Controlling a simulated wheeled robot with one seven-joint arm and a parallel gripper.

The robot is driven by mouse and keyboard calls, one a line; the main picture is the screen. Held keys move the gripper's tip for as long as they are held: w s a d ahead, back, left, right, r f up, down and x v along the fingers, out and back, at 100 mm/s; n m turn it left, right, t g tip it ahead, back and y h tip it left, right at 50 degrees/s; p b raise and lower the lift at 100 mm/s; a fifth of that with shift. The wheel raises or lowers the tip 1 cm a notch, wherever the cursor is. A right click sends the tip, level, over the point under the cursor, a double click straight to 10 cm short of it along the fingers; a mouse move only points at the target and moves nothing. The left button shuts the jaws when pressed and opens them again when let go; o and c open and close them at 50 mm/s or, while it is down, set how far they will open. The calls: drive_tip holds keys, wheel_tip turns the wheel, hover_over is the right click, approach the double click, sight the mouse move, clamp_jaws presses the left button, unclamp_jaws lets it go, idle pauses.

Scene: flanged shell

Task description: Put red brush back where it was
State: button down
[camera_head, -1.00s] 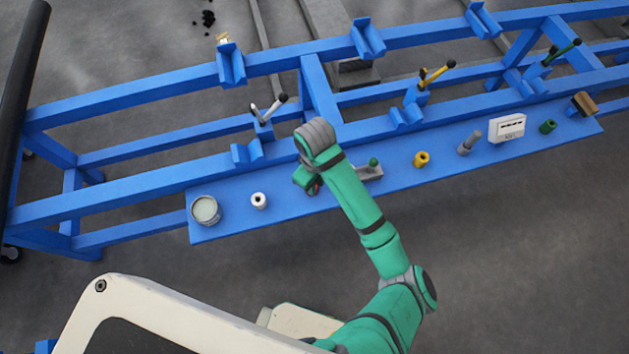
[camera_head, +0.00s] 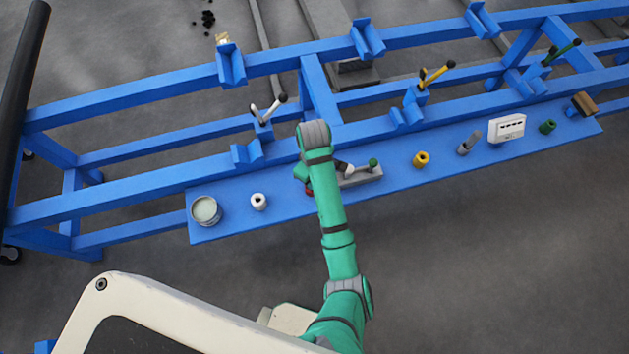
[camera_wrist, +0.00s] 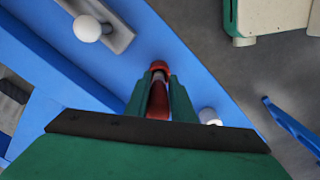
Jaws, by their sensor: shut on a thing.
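The red brush (camera_wrist: 158,100) is between the green fingers of my gripper (camera_wrist: 157,98) in the wrist view. The fingers are shut on it and hide its sides. In the head view, only a small red part of the brush (camera_head: 309,189) shows beside my arm, over the blue shelf (camera_head: 232,222). My gripper is mostly hidden there by the arm. I cannot tell whether the brush touches the shelf.
A grey holder (camera_head: 362,178) with a green knob stands just right of my gripper. A white roll (camera_head: 259,201) and a grey-green tin (camera_head: 206,210) stand to the left. A yellow roll (camera_head: 421,160) is farther right. Blue rails (camera_head: 180,168) run behind the shelf.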

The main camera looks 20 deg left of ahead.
drive_tip(key=shift+f, duration=1.15)
drive_tip(key=shift+f, duration=0.15)
drive_tip(key=c, duration=1.5)
unclamp_jaws()
